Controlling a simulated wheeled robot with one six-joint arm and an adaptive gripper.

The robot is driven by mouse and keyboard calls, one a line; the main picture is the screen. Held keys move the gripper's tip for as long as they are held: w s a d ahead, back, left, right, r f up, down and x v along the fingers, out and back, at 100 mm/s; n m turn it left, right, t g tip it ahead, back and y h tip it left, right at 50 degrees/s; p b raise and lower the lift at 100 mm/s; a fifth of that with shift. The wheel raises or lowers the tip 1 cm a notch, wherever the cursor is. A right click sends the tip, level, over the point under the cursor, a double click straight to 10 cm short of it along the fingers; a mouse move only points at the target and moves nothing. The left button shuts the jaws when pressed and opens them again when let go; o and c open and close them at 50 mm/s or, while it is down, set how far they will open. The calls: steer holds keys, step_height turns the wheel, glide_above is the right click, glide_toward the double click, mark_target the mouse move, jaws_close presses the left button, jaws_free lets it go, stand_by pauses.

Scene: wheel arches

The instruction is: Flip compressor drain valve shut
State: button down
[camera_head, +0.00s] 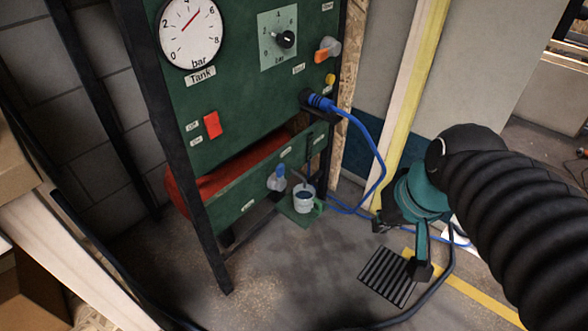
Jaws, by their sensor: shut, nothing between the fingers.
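The compressor stand has a green upper panel (245,110) and a lower green panel (235,192). A small blue-topped fitting (277,172) sits on the lower panel. Beside it, a dark, thin part (299,176) reaches down toward a white and blue mug (304,203) on a small green shelf. I cannot tell which is the drain valve, or its position; the labels there are too small to read. My gripper (420,268) is teal with black tips, shut and empty, right of the stand and apart from it.
A pressure gauge (190,33), black knob (285,39), orange-handled valve (327,49) and red switch (212,125) are on the upper panel. A blue hose (378,165) hangs between the stand and my gripper. A black grate (388,277) lies on the floor. Floor before the stand is clear.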

steer(key=w+a+f+g+y+b, duration=0.15)
steer(key=w+a+f+y, duration=0.3)
steer(key=w, duration=0.45)
steer(key=w+a+f+g+y+b, duration=0.1)
steer(key=w+a+f+g+y, duration=0.1)
steer(key=w+a+f+y, duration=0.45)
steer(key=w+d+f+m+t+y+b, duration=0.1)
steer(key=w+d+f+m+t+y, duration=0.1)
steer(key=w+f, duration=0.3)
steer(key=w+d+f+m+t+y+b, duration=0.1)
steer(key=w+d+f+m+t, duration=0.2)
steer(key=w, duration=1.1)
step_height(320, 180, down, 3)
steer(key=shift+d+r+t+y, duration=0.15)
steer(key=shift+d+t+y, duration=0.3)
steer(key=shift+t, duration=0.5)
